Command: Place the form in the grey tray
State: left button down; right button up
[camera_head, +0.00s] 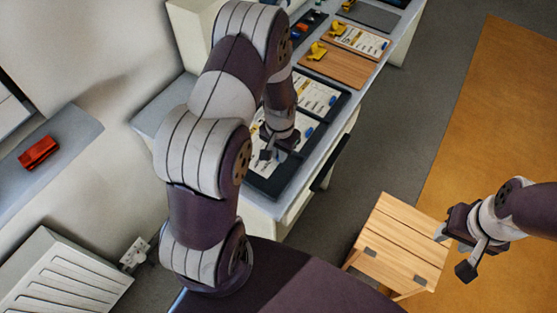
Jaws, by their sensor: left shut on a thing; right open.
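My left gripper (278,149) is shut over the nearest form (301,131), a white printed sheet with a blue mark, at the dark tray (268,187) on the counter. My wrist and fingers hide part of the sheet, and I cannot tell if it is lifted. Another printed sheet (317,94) lies in a dark tray just beyond. My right gripper (456,253) is open and empty above the floor, right of a wooden stool.
Wooden trays (340,70) with yellow clips (316,51) and a printed sheet lie between the dark and grey trays. A red object (39,151) sits on a left ledge. A radiator (65,280) stands lower left.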

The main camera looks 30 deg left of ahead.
aim_at(281, 173)
pick_arm(q)
jog(key=f, duration=0.3)
jog(key=s+d+f, duration=0.1)
jog(key=f, duration=0.1)
jog(key=shift+p, duration=0.35)
jog(key=shift+f, duration=0.25)
jog(key=shift+f, duration=0.1)
jog(key=c, duration=1.2)
grip_release()
notch_tip(281, 173, up, 14)
jog(key=b, duration=0.1)
jog(key=shift+n+t, duration=0.3)
jog(key=shift+t, duration=0.4)
jog(key=s+d+r, duration=0.1)
jog(key=s+r, duration=0.1)
jog(key=s, duration=0.1)
jog(key=s+d+r, duration=0.2)
jog(key=s+r, duration=0.1)
jog(key=s+d+r, duration=0.2)
jog(key=s, duration=0.1)
jog(key=shift+d+r, duration=0.1)
jog(key=shift+r, duration=0.2)
